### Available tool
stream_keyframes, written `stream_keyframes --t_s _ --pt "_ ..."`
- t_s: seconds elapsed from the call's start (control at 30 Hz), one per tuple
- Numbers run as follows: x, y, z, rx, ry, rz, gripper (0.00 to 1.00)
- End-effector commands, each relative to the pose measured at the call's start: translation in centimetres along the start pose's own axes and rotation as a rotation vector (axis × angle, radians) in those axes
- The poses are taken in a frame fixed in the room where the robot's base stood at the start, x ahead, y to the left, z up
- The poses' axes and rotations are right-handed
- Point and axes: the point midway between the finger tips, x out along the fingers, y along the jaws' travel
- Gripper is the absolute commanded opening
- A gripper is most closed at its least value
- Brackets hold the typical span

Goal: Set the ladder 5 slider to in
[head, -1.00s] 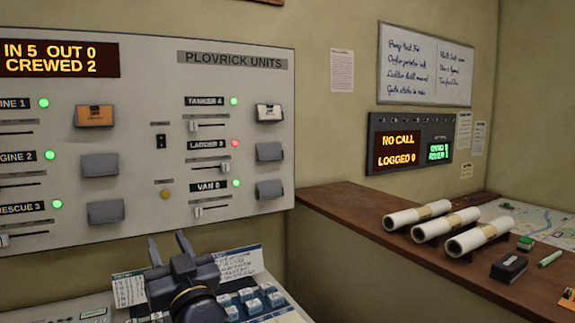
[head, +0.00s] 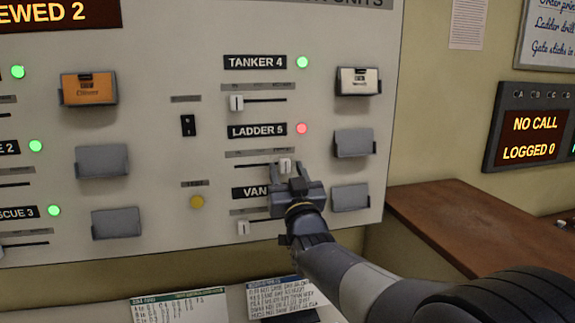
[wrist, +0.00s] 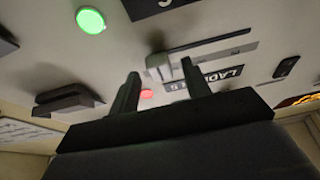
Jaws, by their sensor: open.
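The ladder 5 slider (head: 285,166) is a small pale knob at the right end of its dark horizontal track, under the LADDER 5 label (head: 256,130). The ladder 5 lamp (head: 302,128) glows red. My gripper (head: 287,176) is open, with its fingers right by the knob, one on each side of it in the picture. In the wrist view, tilted and upside down, the knob (wrist: 158,67) shows between the two open fingers. I cannot tell whether either finger touches it. The markings above the track are too small to read.
The tanker 4 slider (head: 237,103) is above, at its track's left end. The van 6 slider (head: 243,228) is below; my gripper hides part of its label. A black switch (head: 188,125) and yellow button (head: 197,202) lie left. A grey card holder (head: 354,143) is at right.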

Motion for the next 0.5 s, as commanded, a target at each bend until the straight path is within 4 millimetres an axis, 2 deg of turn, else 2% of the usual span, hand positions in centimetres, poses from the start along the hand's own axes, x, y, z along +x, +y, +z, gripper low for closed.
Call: stream_keyframes --t_s 0.37,0.5 --pt "0.63 0.01 0.02 0.000 0.000 0.000 0.45" --pt "0.62 0.01 0.02 0.000 0.000 0.000 0.35"
